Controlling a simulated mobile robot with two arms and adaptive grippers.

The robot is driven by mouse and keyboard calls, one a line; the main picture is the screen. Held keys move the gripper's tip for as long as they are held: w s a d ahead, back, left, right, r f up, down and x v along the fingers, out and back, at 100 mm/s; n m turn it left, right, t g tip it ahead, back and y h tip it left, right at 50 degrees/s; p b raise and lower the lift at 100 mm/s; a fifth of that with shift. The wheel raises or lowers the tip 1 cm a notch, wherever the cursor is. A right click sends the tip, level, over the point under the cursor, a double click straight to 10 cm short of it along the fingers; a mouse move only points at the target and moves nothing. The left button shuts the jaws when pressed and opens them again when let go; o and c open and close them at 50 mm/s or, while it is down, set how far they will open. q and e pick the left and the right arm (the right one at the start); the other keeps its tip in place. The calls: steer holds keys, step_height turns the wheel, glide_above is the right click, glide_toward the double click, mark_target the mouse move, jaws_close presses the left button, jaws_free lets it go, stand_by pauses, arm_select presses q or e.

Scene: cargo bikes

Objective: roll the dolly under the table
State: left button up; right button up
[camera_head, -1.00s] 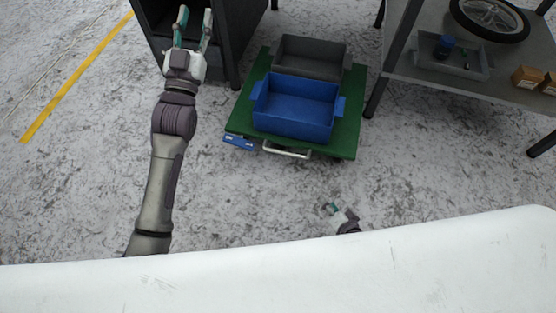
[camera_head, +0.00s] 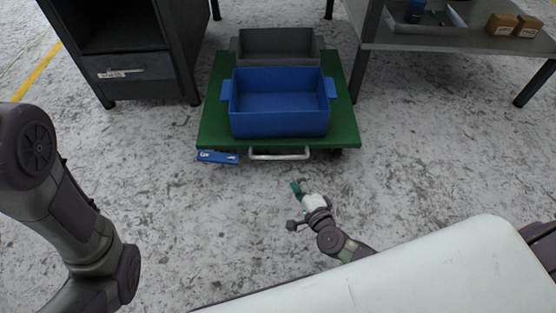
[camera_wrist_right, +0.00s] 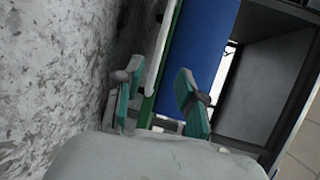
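The green dolly (camera_head: 345,115) stands on the floor ahead, with a white handle (camera_head: 280,156) on its near edge. It carries a blue bin (camera_head: 280,125) in front and a grey bin (camera_head: 275,40) behind. The grey table (camera_head: 400,38) stands to the right, beyond the dolly. My right gripper (camera_head: 297,205) is open and empty, just short of the handle. In the right wrist view its fingers (camera_wrist_right: 158,98) are spread, with the dolly's green edge and the blue bin (camera_wrist_right: 204,45) ahead. My left gripper is out of view; only its arm shows at the left.
A dark grey cabinet (camera_head: 125,70) with a drawer stands left of the dolly. Table legs stand close to the dolly's right side.

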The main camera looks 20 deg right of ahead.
mark_target(280, 156)
steer(key=b+x, duration=0.4)
steer(key=x, duration=0.8)
steer(key=shift+b, duration=0.3)
steer(key=shift+r, duration=0.1)
jaws_close()
